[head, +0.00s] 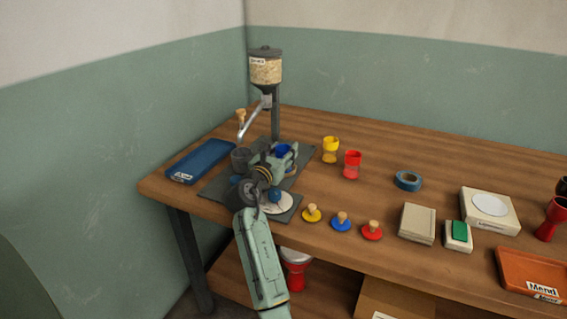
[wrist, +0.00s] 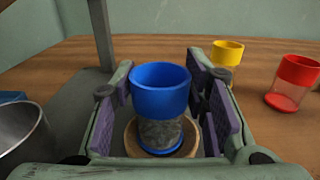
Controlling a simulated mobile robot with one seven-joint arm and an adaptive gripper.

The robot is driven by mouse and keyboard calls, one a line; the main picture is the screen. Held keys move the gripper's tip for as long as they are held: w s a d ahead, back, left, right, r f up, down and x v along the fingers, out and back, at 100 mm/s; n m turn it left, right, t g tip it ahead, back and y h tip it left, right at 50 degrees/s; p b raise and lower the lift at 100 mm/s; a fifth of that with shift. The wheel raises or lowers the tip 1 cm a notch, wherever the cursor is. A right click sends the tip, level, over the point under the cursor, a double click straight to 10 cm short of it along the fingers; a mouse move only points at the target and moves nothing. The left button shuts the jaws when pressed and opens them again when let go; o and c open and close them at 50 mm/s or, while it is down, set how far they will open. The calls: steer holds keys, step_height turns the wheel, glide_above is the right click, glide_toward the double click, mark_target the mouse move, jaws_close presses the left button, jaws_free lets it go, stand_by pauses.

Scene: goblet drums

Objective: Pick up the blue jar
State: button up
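The blue jar (wrist: 160,92) has a blue top band, a clear lower part with greyish contents and a blue base. It stands upright on a round wooden piece (wrist: 133,142) in the wrist view. My gripper (wrist: 162,98) is open around it, with one purple-padded finger on each side. Narrow gaps show between the pads and the jar. In the head view the blue jar (head: 283,150) is partly hidden by my gripper (head: 282,160), below the hopper's stand.
A metal cup (wrist: 18,128) is close on the left. Yellow (head: 330,148) and red (head: 352,165) jars stand to the right. The grain hopper (head: 265,70) and its post rise behind. Several knobbed lids, including a yellow one (head: 312,215), lie near the front edge.

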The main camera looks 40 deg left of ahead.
steer(key=c, duration=0.8)
